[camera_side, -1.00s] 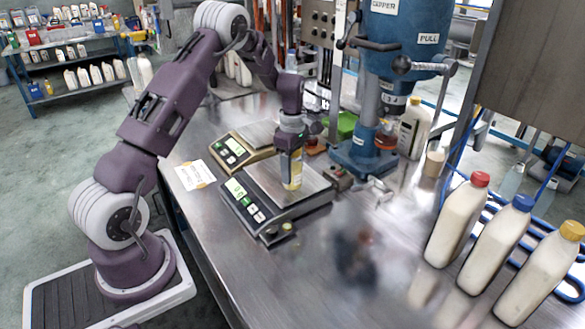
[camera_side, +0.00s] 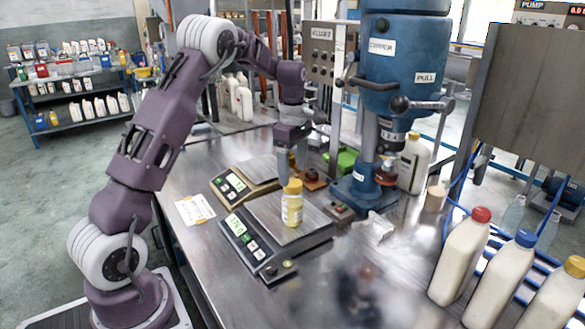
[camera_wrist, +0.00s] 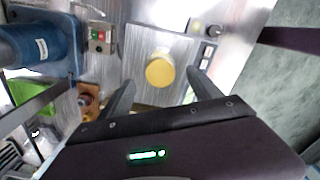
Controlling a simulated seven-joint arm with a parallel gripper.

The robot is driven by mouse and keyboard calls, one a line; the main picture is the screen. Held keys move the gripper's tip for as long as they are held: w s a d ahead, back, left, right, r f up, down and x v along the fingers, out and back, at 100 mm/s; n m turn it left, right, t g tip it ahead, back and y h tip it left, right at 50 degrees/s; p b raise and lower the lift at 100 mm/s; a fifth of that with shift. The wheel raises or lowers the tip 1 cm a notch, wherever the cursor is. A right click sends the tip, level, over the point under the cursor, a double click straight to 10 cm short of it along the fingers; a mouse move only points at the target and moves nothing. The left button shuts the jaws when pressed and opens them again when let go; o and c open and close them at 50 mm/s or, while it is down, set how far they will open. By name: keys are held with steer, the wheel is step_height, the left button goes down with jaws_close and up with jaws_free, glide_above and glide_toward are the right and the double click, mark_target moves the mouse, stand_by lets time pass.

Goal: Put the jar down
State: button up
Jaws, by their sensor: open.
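The jar (camera_side: 292,204) has a yellow lid and a pale yellow body with a label. It stands upright on the steel plate of the front scale (camera_side: 266,238), whose display is lit green. In the wrist view the jar's round yellow lid (camera_wrist: 160,72) shows from above on the plate (camera_wrist: 142,44), just beyond the fingertips. My gripper (camera_side: 291,160) is behind and above the jar in the side view, apart from it. In the wrist view my gripper's two fingers (camera_wrist: 160,90) are spread wide with nothing between them.
A second scale (camera_side: 245,182) sits behind the first. The blue press (camera_side: 357,190) stands to the right, with a small control box (camera_side: 340,211) beside it. Several white bottles (camera_side: 460,255) stand at the right edge. The front middle of the bench is clear but blurred.

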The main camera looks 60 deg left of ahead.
steer(key=s+d+r+m+t, duration=0.3)
steer(key=s+d+r+m, duration=1.05)
steer(key=d+r, duration=0.2)
steer(key=s+d+f+m+t, duration=0.1)
steer(key=s+d+f+m, duration=0.1)
steer(key=s+m, duration=0.3)
steer(key=s+d+f+m+t, duration=0.1)
steer(key=s+d+m, duration=0.3)
steer(key=s, duration=0.6)
steer(key=shift+f+m+t, duration=0.3)
steer(key=shift+f+m, duration=0.05)
steer(key=shift+w, duration=0.1)
stand_by(1.8)
